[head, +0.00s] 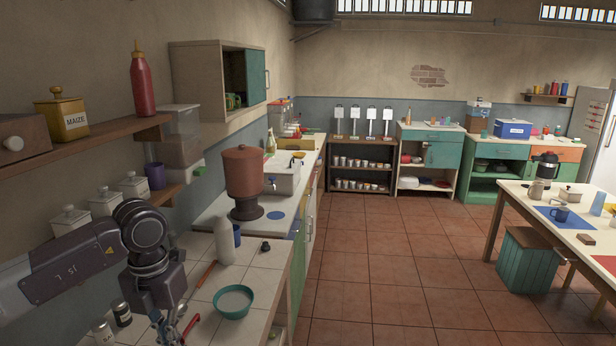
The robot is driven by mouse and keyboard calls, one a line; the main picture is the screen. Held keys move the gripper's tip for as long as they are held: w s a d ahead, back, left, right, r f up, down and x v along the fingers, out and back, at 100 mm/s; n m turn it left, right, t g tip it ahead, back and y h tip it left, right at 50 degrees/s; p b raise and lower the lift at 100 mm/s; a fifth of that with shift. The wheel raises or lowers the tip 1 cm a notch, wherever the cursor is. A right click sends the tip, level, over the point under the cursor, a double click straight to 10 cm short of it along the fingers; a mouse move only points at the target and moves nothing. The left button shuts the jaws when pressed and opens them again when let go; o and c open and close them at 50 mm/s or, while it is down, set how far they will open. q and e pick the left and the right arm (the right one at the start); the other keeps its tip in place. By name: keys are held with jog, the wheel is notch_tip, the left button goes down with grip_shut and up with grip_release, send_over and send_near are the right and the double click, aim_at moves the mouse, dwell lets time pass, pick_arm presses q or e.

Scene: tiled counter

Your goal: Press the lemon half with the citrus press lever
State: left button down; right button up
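My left arm comes in from the left, and its gripper (168,335) points down over the tiled counter (262,272) at the bottom edge. Its fingers are small and partly cut off, so I cannot tell whether they are open or shut. A red, handle-like piece (188,330) shows right beside the fingers; I cannot tell whether it belongs to the citrus press or whether the gripper touches it. I cannot make out a lemon half. My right gripper is not in view.
A teal bowl (234,316) stands right of the gripper. A white bottle (224,243), a blue cup (237,232) and a small dark object (265,246) stand behind it. Small jars (121,314) stand to the left. Shelves (85,140) overhang the left wall.

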pick_arm(q)
jog(key=shift+f, duration=0.15)
dwell(0.3)
jog(key=shift+f+b, duration=0.85)
jog(key=shift+f, duration=0.05)
jog(key=shift+r, duration=0.1)
jog(key=shift+r, duration=0.15)
dwell(0.7)
notch_tip(320, 180, up, 9)
jog(key=p, duration=0.5)
dwell(0.4)
jog(key=shift+f, duration=0.2)
